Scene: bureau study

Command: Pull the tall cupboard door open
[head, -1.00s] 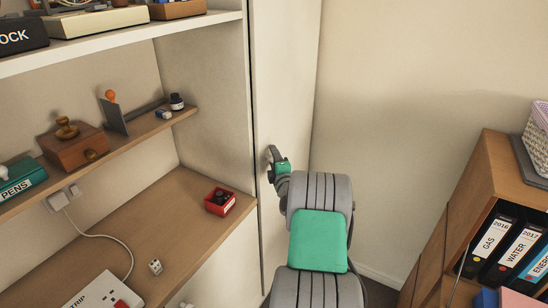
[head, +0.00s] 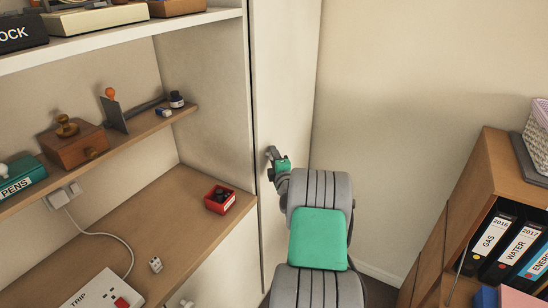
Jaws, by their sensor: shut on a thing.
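The tall cupboard door (head: 282,75) is a plain cream panel right of the open shelves, with a dark vertical gap along its left edge. It looks closed. My gripper (head: 271,158) is at the door's left part, about mid-height in the picture, shut on what seems to be the door handle. The handle itself is mostly hidden by the gripper. My grey and green arm reaches up from the bottom and covers the lower right of the door.
Left are shelves with a wooden box (head: 75,146), a pens box (head: 22,182) and a red tray (head: 219,199) on the desk surface (head: 185,215). At right, a wooden unit (head: 496,165) holds several binders (head: 520,245). Bare wall (head: 400,80) stands between.

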